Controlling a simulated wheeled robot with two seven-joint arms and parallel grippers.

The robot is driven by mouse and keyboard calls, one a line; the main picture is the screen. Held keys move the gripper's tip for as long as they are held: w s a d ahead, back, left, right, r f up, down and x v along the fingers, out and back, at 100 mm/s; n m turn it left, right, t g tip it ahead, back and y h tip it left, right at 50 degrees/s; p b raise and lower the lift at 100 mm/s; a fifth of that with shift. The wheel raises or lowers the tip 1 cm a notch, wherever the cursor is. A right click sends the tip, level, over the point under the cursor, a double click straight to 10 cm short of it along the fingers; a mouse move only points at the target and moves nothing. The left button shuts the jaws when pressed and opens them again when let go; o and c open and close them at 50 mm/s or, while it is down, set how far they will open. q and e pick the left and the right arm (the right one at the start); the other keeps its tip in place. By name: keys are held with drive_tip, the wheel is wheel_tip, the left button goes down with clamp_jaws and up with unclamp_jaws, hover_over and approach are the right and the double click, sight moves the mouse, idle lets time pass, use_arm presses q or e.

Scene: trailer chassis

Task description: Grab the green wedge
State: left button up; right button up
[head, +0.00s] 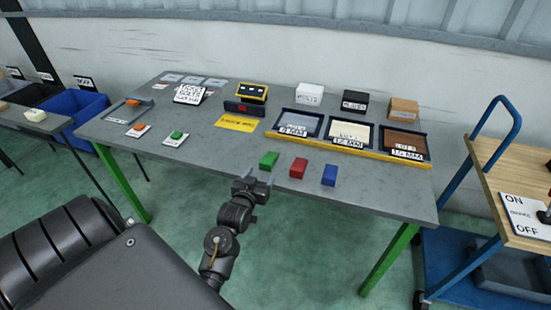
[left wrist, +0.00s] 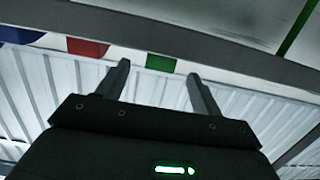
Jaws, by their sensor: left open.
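The green wedge (head: 269,160) lies on the grey table near its front edge, at the left end of a row with a red block (head: 298,168) and a blue block (head: 329,175). My left gripper (head: 256,181) is open and empty at the table's front edge, just short of the green wedge and apart from it. In the left wrist view, which looks upside down, the green wedge (left wrist: 160,62) shows between and beyond the two open fingers (left wrist: 160,80). The red block (left wrist: 87,47) and blue block (left wrist: 20,34) are to its left. My right gripper is not in view.
Behind the blocks stand three labelled trays with a yellow front strip (head: 345,150). A yellow plate (head: 237,123) and red and green buttons (head: 177,135) are further left. A wooden-topped cart (head: 520,180) stands at the right. The tabletop around the green wedge is clear.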

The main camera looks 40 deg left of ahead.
sight(265, 166)
use_arm(q)
drive_tip(key=shift+w+a+r, duration=0.1)
drive_tip(key=shift+a, duration=0.05)
drive_tip(key=x, duration=0.4)
drive_tip(key=shift+w, duration=0.45)
drive_tip(key=shift+a, duration=0.1)
drive_tip(key=shift+w+a+p, duration=0.1)
drive_tip(key=shift+w+p, duration=0.05)
drive_tip(key=shift+p, duration=0.15)
drive_tip(key=p+x, duration=0.1)
drive_tip(key=x, duration=0.3)
drive_tip(key=shift+w+a, duration=0.25)
drive_tip(key=shift+w, duration=0.1)
drive_tip(key=shift+r, duration=0.1)
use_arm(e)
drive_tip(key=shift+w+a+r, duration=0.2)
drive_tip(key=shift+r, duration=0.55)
use_arm(q)
drive_tip(key=shift+c, duration=0.5)
drive_tip(key=c, duration=1)
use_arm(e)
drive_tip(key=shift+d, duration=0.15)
